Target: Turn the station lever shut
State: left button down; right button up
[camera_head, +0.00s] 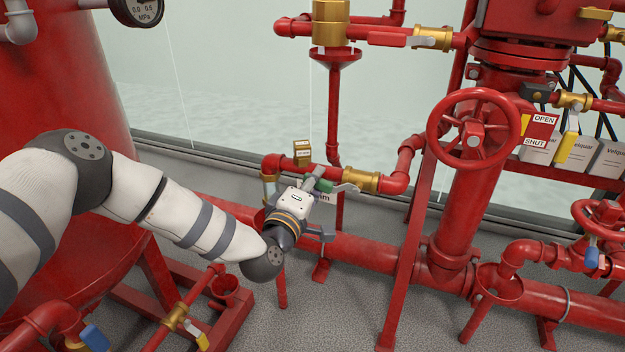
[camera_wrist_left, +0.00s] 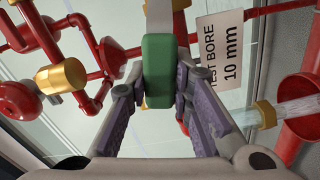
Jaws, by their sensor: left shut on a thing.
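The lever with a green grip (camera_head: 324,186) is on a brass valve (camera_head: 361,180) in the red pipe at the centre of the head view. My left gripper (camera_head: 316,197) reaches it from the lower left and is shut on the green grip. In the left wrist view, the green grip (camera_wrist_left: 158,72) stands between the two fingers, with its pale metal arm running up the picture. The gripper body hides part of the lever and pipe in the head view. My right gripper is not in view.
A red handwheel (camera_head: 473,128) stands to the right, beside an OPEN/SHUT sign (camera_head: 540,130). A red-handled lever (camera_head: 388,39) is above. A TEST BORE 10 mm sign (camera_wrist_left: 225,55) hangs close right of the fingers. A large red pipe (camera_head: 365,254) runs below.

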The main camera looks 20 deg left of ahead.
aim_at(322, 179)
pick_arm(q)
jog(key=r+m+p, duration=0.1)
jog(key=d+r+m+p, duration=0.1)
jog(key=m+p, duration=0.1)
jog(key=r+m+p, duration=0.1)
jog(key=shift+d+r+m, duration=0.3)
jog(key=shift+r, duration=0.1)
jog(key=d+r+m+p, duration=0.1)
jog(key=m+p, duration=0.1)
jog(key=shift+d+r+m, duration=0.2)
jog(key=shift+m, duration=0.2)
jog(key=shift+d+r+m+p, duration=0.35)
jog(key=shift+d+m+p, duration=0.25)
jog(key=shift+m+p, duration=0.3)
jog(key=shift+s+d+r+m+p, duration=0.15)
jog(key=shift+d+m+p, duration=0.35)
jog(key=shift+d+m, duration=0.8)
jog(key=shift+d+r+m+p, duration=0.15)
jog(key=shift+d+m+p, duration=0.5)
jog(key=shift+m, duration=1.05)
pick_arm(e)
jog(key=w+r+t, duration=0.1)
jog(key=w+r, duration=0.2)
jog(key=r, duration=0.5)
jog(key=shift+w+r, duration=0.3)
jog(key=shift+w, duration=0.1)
pick_arm(q)
jog(key=shift+d, duration=0.15)
jog(key=c, duration=1.4)
grip_release()
